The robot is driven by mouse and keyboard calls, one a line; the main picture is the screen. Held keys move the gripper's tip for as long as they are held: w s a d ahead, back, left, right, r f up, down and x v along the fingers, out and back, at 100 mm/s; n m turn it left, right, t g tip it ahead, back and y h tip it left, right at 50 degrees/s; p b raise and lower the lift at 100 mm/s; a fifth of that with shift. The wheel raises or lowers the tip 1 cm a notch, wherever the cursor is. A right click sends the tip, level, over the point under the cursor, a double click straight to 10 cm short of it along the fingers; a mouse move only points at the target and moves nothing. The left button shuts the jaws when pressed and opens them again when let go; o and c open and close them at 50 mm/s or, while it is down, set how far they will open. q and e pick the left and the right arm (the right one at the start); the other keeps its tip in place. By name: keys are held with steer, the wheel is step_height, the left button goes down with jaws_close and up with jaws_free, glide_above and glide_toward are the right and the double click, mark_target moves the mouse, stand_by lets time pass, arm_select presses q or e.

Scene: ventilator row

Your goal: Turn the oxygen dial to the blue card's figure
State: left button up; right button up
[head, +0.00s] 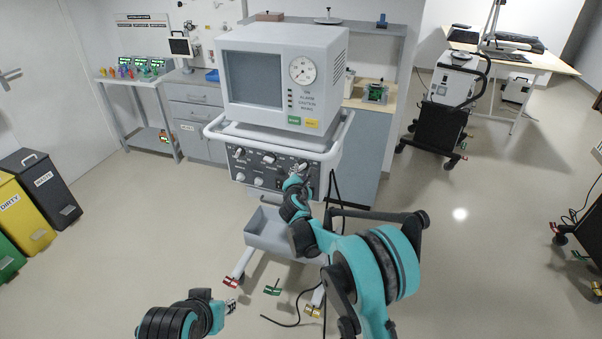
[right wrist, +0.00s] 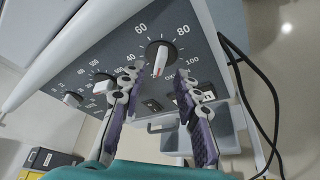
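The oxygen dial (right wrist: 160,58) is a dark round knob with a pale, red-marked grip on the ventilator's grey front panel. Figures 40, 60, 80 and 100 show around it, and its label is partly hidden. I cannot tell its exact setting. My right gripper (right wrist: 160,80) is open, its two purple-backed fingers on either side of the knob, with gaps showing. In the head view my right gripper (head: 299,174) is at the panel's right part and hides the dial. My left gripper (head: 230,306) is low at the front, away from the panel; its opening is unclear. I cannot make out a blue card.
The ventilator (head: 290,90) stands on a cart with a white rail (head: 215,130) above the panel. More knobs (right wrist: 103,82) lie left of the dial. Black cables (right wrist: 255,100) hang at the right. A tray (head: 262,232) sits below. Open floor lies on both sides.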

mark_target(301, 169)
steer(key=b+x, duration=0.1)
steer(key=x, duration=0.3)
jaws_close()
stand_by(0.4)
